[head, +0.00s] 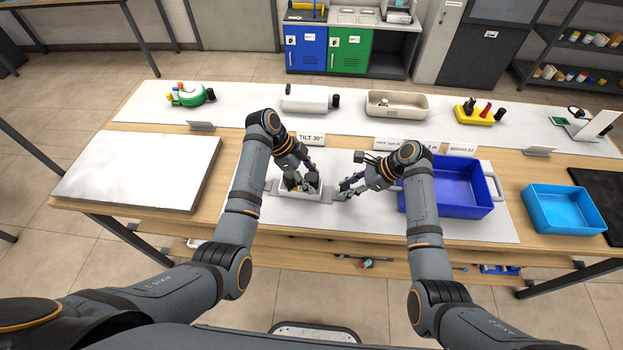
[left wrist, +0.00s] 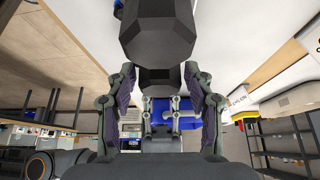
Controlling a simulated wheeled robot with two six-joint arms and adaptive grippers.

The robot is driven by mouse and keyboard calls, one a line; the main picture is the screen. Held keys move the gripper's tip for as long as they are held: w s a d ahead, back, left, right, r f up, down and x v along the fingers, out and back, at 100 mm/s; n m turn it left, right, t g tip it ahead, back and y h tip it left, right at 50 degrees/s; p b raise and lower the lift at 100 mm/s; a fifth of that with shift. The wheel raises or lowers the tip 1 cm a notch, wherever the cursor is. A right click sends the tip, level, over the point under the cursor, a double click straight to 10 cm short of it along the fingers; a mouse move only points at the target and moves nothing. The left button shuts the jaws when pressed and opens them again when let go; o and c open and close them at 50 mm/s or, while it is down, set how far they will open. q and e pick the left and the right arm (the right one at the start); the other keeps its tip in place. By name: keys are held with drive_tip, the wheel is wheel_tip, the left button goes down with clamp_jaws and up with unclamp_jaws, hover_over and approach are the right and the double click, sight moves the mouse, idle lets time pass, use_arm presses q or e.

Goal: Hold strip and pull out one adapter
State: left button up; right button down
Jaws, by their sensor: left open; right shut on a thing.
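The strip (head: 310,197) is a short white block on the pale work mat at the table's middle, with grey end tabs and dark adapters (head: 312,182) standing on it. My left gripper (head: 301,179) is over the strip with its fingers apart. In the left wrist view, my left gripper (left wrist: 158,105) is open, and a dark faceted adapter (left wrist: 156,35) shows at the top, in line with the gap between the fingers. My right gripper (head: 343,188) is low at the strip's right end and shut on it there; the exact contact is small and partly hidden.
A deep blue bin (head: 492,188) stands right of my right arm, with a light blue tray (head: 563,208) beyond. A white board (head: 140,170) lies at the left. Label signs (head: 310,138) and several items, including a beige tray (head: 398,103), line the back.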

use_arm(q)
drive_tip(key=shift+c, duration=0.2)
drive_tip(key=c, duration=1)
drive_tip(key=shift+o, duration=0.2)
drive_tip(key=shift+r, duration=0.15)
drive_tip(key=shift+r, duration=2.55)
use_arm(e)
drive_tip(key=c, duration=1)
unclamp_jaws()
